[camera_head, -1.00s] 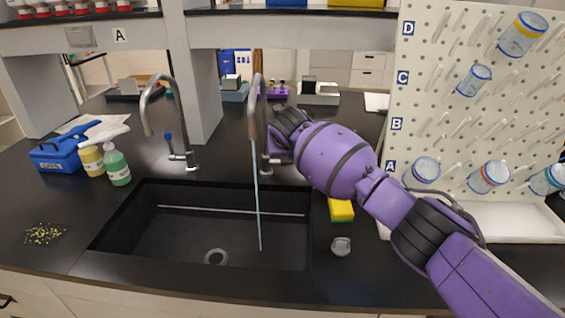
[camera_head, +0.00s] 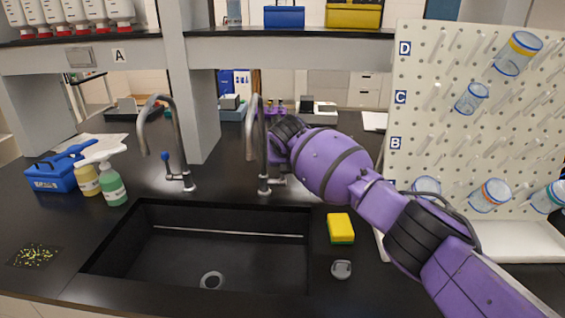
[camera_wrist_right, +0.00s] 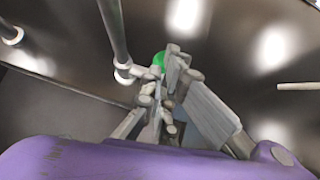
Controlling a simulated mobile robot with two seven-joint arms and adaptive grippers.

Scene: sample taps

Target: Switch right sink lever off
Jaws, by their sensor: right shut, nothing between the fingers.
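The right tap (camera_head: 264,172) stands behind the right part of the sink (camera_head: 140,262), and no water shows falling from its spout. Its lever is largely hidden by my right arm in the head view. In the right wrist view, a green piece (camera_wrist_right: 158,61), which looks like part of the lever, shows beside the tap's post (camera_wrist_right: 112,30). My right gripper (camera_wrist_right: 171,76) is shut and empty, its fingertips close to the green piece; I cannot tell whether they touch. The left tap (camera_head: 183,150) has a blue-tipped lever and no stream. My left gripper is not in view.
A yellow-green sponge (camera_head: 341,227) and a small grey item (camera_head: 341,269) lie right of the sink. A pegboard (camera_head: 420,110) with glassware stands at the right. Bottles (camera_head: 112,188) and a blue box (camera_head: 52,175) stand at the left. A grey post (camera_head: 200,110) rises between the taps.

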